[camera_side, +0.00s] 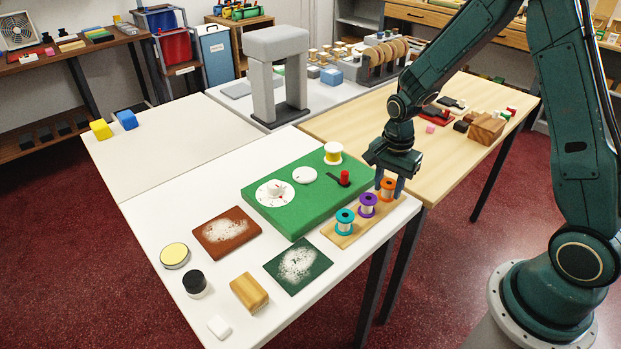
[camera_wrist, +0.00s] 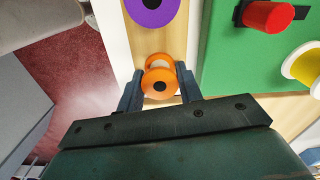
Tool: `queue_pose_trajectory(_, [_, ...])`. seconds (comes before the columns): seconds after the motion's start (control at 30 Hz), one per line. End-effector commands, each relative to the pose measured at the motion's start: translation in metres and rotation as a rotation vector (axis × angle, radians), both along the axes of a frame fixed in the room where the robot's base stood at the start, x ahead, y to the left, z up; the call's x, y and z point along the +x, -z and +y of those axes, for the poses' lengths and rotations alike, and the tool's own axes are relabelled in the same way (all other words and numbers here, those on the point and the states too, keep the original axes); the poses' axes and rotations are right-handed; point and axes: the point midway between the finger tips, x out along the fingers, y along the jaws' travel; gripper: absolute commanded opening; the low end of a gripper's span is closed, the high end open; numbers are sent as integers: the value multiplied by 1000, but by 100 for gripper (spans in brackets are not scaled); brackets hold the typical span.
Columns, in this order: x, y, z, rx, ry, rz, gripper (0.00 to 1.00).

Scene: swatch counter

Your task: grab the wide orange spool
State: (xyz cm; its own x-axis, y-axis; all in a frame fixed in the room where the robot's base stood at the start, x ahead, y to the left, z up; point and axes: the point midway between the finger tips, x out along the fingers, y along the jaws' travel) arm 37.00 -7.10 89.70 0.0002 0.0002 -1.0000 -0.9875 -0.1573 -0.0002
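The orange spool (camera_side: 387,188) stands at the far end of a wooden board (camera_side: 343,239), in a row with a purple spool (camera_side: 368,204) and a teal spool (camera_side: 345,221). In the wrist view the orange spool (camera_wrist: 160,83) lies between the two fingers of my gripper (camera_wrist: 159,86), one finger on each side. The purple spool (camera_wrist: 151,8) is just beyond it. In the side view my gripper (camera_side: 390,185) points down over the orange spool. A narrow gap seems to show beside the spool's flange, and contact with the fingers is not clear.
A green board (camera_side: 290,215) with a red knob (camera_side: 344,176), a yellow spool (camera_side: 333,153) and white dials lies beside the spool row. A brown board (camera_side: 226,234) and a dark green board (camera_side: 298,265) lie nearer the front. The white table's edge runs close by the spools.

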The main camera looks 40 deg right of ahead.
Motion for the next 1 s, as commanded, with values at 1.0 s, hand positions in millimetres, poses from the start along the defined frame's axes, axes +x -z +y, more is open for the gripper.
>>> queue_pose_trajectory(1.0, [1, -76, 0, -2, 0, -7, 14])
